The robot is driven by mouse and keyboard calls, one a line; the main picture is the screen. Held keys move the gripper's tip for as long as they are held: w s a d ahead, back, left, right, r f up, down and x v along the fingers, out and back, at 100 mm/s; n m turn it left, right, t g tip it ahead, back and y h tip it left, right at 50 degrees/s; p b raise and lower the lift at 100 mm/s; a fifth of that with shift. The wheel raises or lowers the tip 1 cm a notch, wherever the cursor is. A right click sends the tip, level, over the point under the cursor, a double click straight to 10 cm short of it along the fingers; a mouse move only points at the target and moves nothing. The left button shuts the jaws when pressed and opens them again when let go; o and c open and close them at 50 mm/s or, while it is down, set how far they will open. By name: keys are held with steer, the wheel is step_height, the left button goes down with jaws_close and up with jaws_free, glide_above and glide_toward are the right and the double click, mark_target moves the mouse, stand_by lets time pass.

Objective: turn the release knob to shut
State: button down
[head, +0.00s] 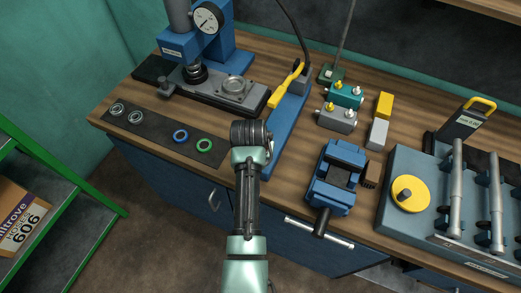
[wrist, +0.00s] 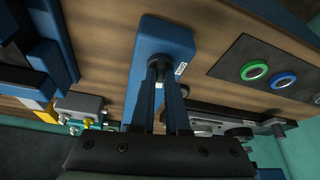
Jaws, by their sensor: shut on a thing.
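The blue hand pump (head: 288,118) lies on the wooden bench, with a yellow lever (head: 286,86) on top. In the wrist view the near end of its blue body (wrist: 180,36) shows, with a small white label. My gripper (wrist: 160,66) is at this end, its two long dark fingers closed together on a small dark knob, which I take as the release knob (wrist: 159,74). The fingertips hide most of the knob, so its turn angle cannot be read. In the head view my arm and wrist hide the fingertips and the knob.
A blue press with a gauge (head: 207,18) stands at the back left. A dark mat (head: 160,134) with several rings lies left of my wrist. A blue vise (head: 337,175) stands to the right, and a grey unit with a yellow knob (head: 410,194) is farther right.

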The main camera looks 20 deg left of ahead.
steer(key=shift+a+r+m+h, duration=0.15)
steer(key=shift+m+h, duration=0.25)
steer(key=shift+m, duration=0.8)
steer(key=c, duration=0.9)
jaws_free()
steer(key=b+v, duration=0.1)
steer(key=v, duration=1.1)
steer(key=shift+s+a+r, duration=0.1)
steer(key=shift+s+r, duration=0.05)
steer(key=shift+r, duration=0.25)
